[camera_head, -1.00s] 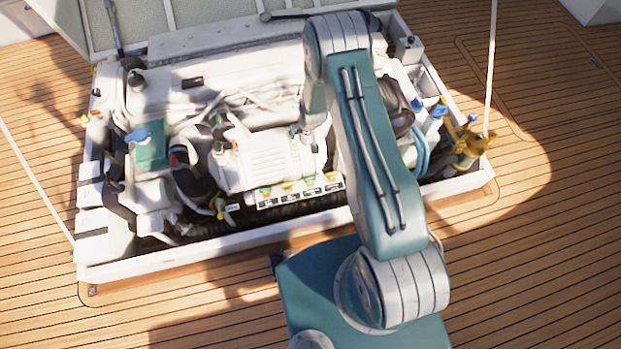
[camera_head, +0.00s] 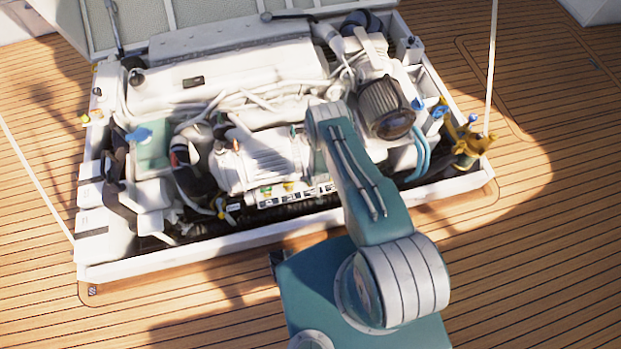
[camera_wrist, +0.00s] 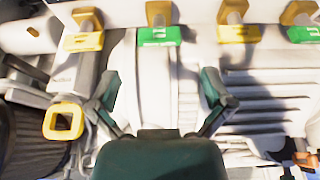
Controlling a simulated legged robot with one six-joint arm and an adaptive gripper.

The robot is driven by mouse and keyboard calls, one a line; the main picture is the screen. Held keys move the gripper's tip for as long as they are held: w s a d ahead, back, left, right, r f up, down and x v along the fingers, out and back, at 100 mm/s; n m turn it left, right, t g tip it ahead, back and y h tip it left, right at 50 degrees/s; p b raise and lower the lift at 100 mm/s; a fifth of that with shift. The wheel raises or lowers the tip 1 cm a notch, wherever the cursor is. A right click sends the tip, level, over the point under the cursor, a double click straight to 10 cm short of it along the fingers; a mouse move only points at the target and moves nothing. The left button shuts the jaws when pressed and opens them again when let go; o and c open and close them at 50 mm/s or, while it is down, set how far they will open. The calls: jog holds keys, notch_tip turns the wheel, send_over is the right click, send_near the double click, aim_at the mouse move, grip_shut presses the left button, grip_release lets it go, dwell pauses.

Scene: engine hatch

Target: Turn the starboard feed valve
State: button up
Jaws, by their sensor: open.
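A row of small valves with yellow and green handles shows across the top of the wrist view: a yellow handle (camera_wrist: 84,41), a green handle (camera_wrist: 160,36), another yellow handle (camera_wrist: 239,33) and another green handle (camera_wrist: 303,34). I cannot tell which is the starboard feed valve. In the head view the valve row (camera_head: 288,187) sits at the front of the engine, above black-and-white labels. My gripper (camera_wrist: 158,78) is open and empty, with its fingers apart over the white ribbed engine part, below the middle green handle. My arm hides the gripper in the head view.
A yellow square ring (camera_wrist: 63,121) lies left of my gripper. The white hatch frame (camera_head: 200,256) surrounds the engine. A dark round filter (camera_head: 386,108) and a brass fitting (camera_head: 468,145) with a yellow top stand to the right. The wooden deck (camera_head: 540,260) is clear at the right.

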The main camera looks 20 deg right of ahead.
jog(key=shift+x, duration=3.3)
jog(key=c, duration=1.1)
